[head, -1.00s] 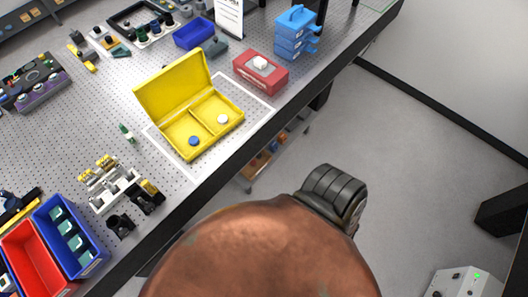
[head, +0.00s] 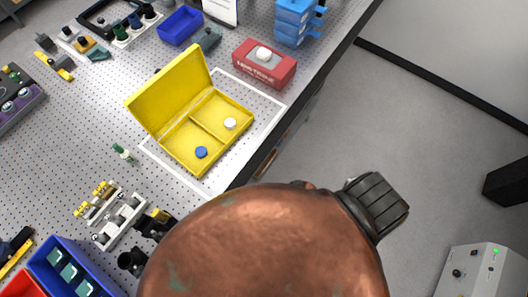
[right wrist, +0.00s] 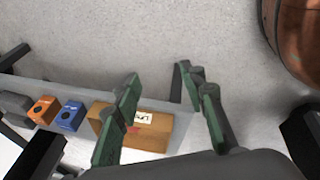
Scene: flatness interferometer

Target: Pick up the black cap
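I cannot make out a black cap for certain. In the head view an open yellow box (head: 165,94) stands on the perforated table, with a blue round cap (head: 201,152) in its near compartment and a white round cap (head: 231,123) in the other. Black cylindrical parts (head: 131,262) stand near the front edge, partly hidden by the copper form. In the right wrist view my right gripper (right wrist: 165,85) has its green fingers spread and empty, above the floor and a low shelf. My left gripper is in no view.
A red box (head: 264,68) with a white item on top stands right of the yellow box. Blue bin (head: 68,262), optical mounts (head: 110,212) and blue stacked drawers (head: 293,22) are on the table. The low shelf holds a cardboard box (right wrist: 155,130).

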